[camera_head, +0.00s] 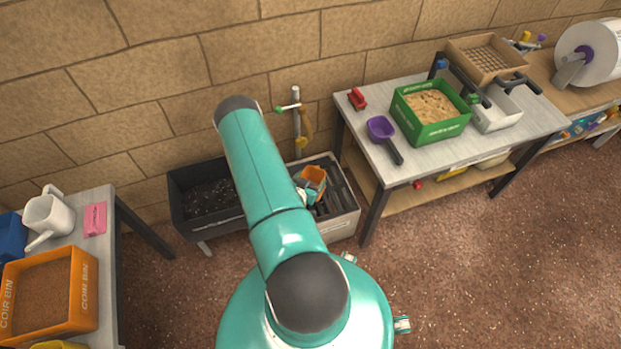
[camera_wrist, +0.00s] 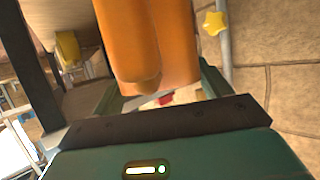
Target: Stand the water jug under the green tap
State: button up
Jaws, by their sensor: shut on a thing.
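An orange open-topped vessel, which looks like the water jug (camera_head: 314,178), is above the grey slatted sink at the wall. My gripper (camera_head: 303,193) is shut on it; my arm hides part of the view there. In the wrist view the orange jug (camera_wrist: 155,40) fills the upper middle, between the fingers of my gripper (camera_wrist: 160,92). The green tap (camera_head: 287,108) is on an upright pipe at the wall, behind and above the jug. A yellow star-shaped knob (camera_wrist: 214,22) is on the pipe in the wrist view. I cannot tell whether the jug touches the sink.
The grey sink (camera_head: 342,226) has a dark soil trough (camera_head: 190,220) on its left. A worktable (camera_head: 460,150) at right holds a green sand bin and a purple scoop (camera_head: 381,129). The left table holds a white jug (camera_head: 48,217) and an orange coir bin (camera_head: 85,290).

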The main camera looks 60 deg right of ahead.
aim_at(308, 170)
jog(key=w+d+f, duration=0.1)
jog(key=d, duration=0.1)
jog(key=w+d+f, duration=0.1)
jog(key=d, duration=0.1)
jog(key=w+d+f, duration=0.1)
jog(key=d, duration=0.1)
jog(key=shift+w+d+f, duration=0.2)
jog(key=shift+w+d, duration=0.15)
jog(key=w+d+f, duration=0.3)
jog(key=d+f, duration=0.1)
jog(key=f, duration=0.5)
jog(key=shift+d, duration=0.3)
jog(key=shift+f, duration=0.15)
jog(key=o, duration=1.3)
jog(key=shift+f, duration=0.1)
jog(key=v, duration=1.2)
